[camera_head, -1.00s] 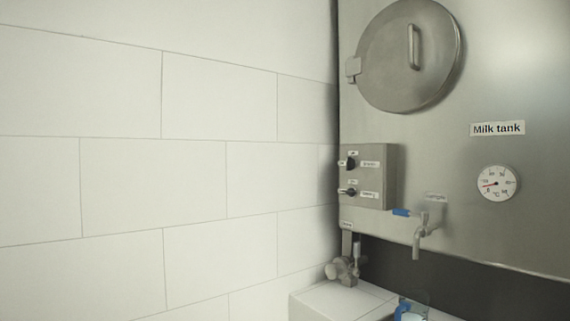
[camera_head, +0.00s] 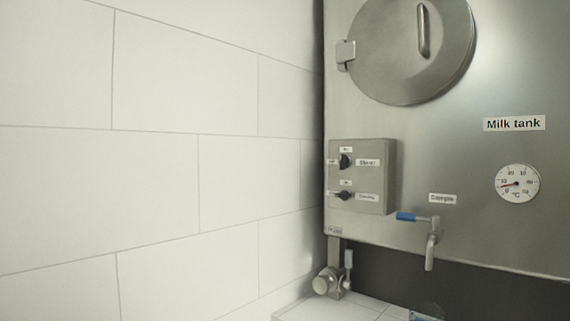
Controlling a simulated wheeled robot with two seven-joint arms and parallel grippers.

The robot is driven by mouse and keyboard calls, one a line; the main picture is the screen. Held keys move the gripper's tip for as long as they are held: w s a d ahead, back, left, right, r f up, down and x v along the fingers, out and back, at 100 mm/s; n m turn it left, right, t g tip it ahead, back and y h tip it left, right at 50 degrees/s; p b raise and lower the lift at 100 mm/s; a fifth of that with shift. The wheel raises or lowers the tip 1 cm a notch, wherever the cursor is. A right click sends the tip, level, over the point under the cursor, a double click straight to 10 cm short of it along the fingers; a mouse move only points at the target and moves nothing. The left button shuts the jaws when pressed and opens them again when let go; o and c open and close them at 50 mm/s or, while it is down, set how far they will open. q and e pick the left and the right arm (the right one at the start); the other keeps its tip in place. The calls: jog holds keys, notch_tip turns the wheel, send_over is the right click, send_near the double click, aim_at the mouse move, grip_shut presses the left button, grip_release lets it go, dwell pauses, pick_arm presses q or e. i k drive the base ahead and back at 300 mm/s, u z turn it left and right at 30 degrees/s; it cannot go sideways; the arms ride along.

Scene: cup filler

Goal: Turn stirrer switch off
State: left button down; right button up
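A grey control box (camera_head: 378,175) is fixed to the front of the steel milk tank (camera_head: 480,205), at its left side. The stirrer switch (camera_head: 346,161) is the upper black knob on the box, beside a label that seems to read "Stirrer". A second black knob (camera_head: 344,195) sits below it, with its own label that is too small to read surely. The exact position of the stirrer knob is hard to tell at this size. Neither of my grippers shows in the head view.
A sample tap (camera_head: 432,240) with a blue handle (camera_head: 406,217) sticks out right of the box. A valve (camera_head: 329,283) sits below the box, above a tiled ledge (camera_head: 335,311). A round hatch (camera_head: 400,60) and a dial thermometer (camera_head: 517,184) are on the tank. A tiled wall (camera_head: 150,180) fills the left.

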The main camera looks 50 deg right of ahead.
aim_at(344, 162)
jog(key=z, duration=0.5)
jog(key=i, duration=1)
jog(key=z, duration=0.95)
